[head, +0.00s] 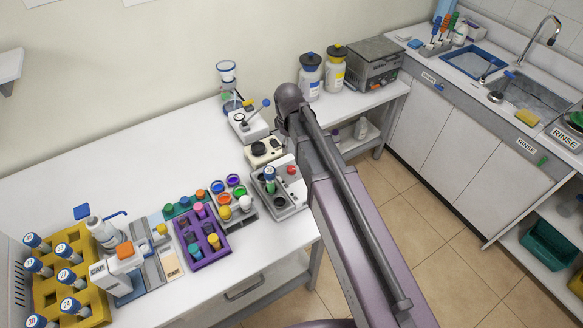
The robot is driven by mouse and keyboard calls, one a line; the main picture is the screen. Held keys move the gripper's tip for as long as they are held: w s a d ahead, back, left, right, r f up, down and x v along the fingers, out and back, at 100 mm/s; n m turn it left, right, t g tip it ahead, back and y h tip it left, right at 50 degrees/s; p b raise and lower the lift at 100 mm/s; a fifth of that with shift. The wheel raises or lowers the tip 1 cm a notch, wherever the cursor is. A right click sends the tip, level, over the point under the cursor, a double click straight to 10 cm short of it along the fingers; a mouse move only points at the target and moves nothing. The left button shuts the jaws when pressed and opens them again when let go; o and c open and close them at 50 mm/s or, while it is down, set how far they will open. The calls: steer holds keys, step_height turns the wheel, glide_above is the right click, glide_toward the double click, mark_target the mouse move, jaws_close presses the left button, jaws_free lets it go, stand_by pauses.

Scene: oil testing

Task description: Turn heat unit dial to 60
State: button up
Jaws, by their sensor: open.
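A small cream unit (263,152) with a dark round part on top stands on the white bench, just left of my arm. In front of it is a grey unit (281,187) with a red knob and a blue-capped tube standing in it. I cannot tell for certain which of these is the heat unit, and no dial numbers can be read. My arm rises from the lower right and its bent joint is above the back of the bench. My gripper does not show; it may be hidden behind the arm.
A white device with a blue lever (249,122) stands behind. Purple rack (203,243), yellow vial rack (52,290) and a white dispenser (117,275) fill the bench's left front. Two jars (310,78) and a grey box (372,65) stand at the back. The bench's left back is clear.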

mark_target(291, 169)
steer(key=shift+w+d+f+b, duration=0.1)
steer(key=shift+w+f+b, duration=0.1)
steer(key=shift+f+b, duration=3.2)
steer(key=shift+w+d+f+b, duration=0.1)
steer(key=shift+w+f+b, duration=0.05)
steer(key=shift+f+b, duration=3.2)
steer(key=shift+f, duration=0.1)
jaws_close()
